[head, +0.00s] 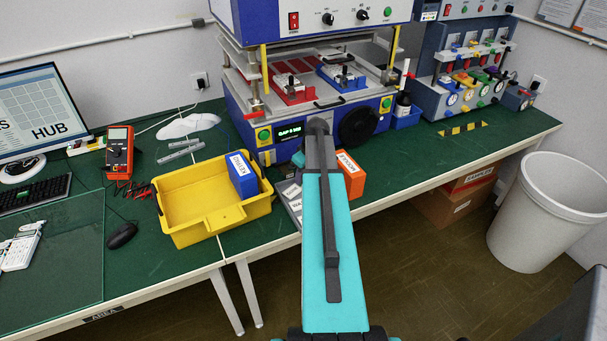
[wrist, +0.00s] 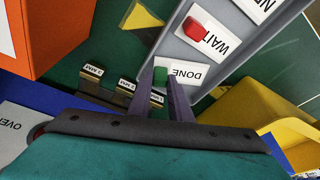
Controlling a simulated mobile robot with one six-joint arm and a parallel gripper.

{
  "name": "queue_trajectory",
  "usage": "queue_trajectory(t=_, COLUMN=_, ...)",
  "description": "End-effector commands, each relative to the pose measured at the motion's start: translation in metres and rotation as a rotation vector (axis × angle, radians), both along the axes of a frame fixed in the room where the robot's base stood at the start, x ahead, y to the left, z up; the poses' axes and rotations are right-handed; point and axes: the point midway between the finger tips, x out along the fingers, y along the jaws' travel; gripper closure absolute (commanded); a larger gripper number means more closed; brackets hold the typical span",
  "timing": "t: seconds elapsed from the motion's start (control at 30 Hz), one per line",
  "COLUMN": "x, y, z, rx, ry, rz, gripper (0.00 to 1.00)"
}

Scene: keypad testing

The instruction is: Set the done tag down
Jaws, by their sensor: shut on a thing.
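In the wrist view my gripper (wrist: 160,76) is shut on the green grip. The card appears over the grey tray (wrist: 208,72); I cannot tell whether it touches the tray floor. A WAIT tag (wrist: 212,38) with a red grip lies beside it in the tray. In the head view my arm hides the gripper tips and the done tag; part of the grey tray (head: 284,188) shows left of the arm.
An orange box (wrist: 40,40) stands on one side of the tray and a yellow bin (head: 187,232) on the other. Several small labelled dark blocks (wrist: 92,80) lie near my fingers. The blue press machine (head: 245,122) stands behind. The table's front edge is close.

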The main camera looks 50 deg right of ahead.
Motion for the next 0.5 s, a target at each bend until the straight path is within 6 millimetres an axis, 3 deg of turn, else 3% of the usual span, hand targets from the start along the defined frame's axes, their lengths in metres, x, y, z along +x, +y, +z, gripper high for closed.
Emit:
queue_trajectory(t=0.43, x=0.0002, y=0.0003, z=-0.0044, rx=0.000, ry=0.000, rz=0.001, gripper=1.00)
queue_trajectory(t=0.47, x=0.0003, y=0.0002, z=-0.0036, rx=0.000, ry=0.000, rz=0.001, gripper=0.77)
queue_trajectory(t=0.5, x=0.0002, y=0.0002, z=-0.0034, rx=0.000, ry=0.000, rz=0.001, gripper=0.70)
